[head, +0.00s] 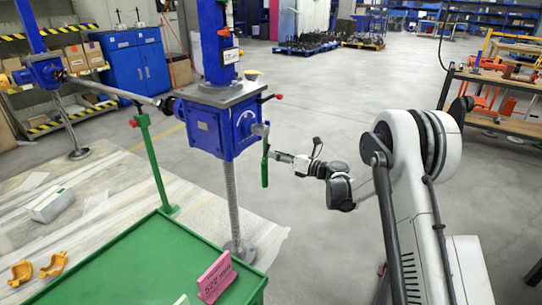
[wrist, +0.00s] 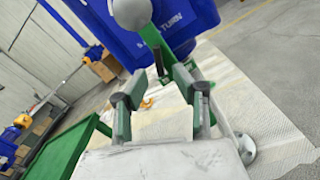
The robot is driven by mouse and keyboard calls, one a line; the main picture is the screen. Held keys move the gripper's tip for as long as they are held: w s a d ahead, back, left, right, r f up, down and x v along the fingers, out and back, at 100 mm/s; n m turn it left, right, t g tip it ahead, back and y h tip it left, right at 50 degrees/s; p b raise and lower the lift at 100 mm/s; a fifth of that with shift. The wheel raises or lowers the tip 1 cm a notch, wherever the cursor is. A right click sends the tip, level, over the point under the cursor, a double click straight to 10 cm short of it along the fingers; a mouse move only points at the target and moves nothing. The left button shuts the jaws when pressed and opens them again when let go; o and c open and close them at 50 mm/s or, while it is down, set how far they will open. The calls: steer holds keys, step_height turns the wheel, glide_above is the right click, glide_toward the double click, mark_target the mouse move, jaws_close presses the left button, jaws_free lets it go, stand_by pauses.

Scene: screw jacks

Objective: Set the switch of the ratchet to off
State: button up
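The ratchet sits at the right side of the blue screw-jack gearbox (head: 212,128). Its grey head (head: 261,129) is at the top and its green handle (head: 265,168) hangs down, roughly upright. My gripper (head: 274,155) is beside the handle's upper part, just right of it; contact cannot be told. In the wrist view my gripper (wrist: 157,78) is open, with a clear gap between its fingertips. A rounded grey end (wrist: 131,13), seemingly the ratchet head, is beyond the fingers. A green bar runs down behind the gap. The switch and its setting cannot be made out.
A green table (head: 150,260) with a pink sign (head: 216,277) stands in front. The jack's screw (head: 231,195) drops to a round foot below the gearbox. A shaft (head: 115,89) joins a second jack at left. The floor right of the gearbox is open.

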mark_target(268, 149)
steer(key=shift+x, duration=1.3)
jaws_close()
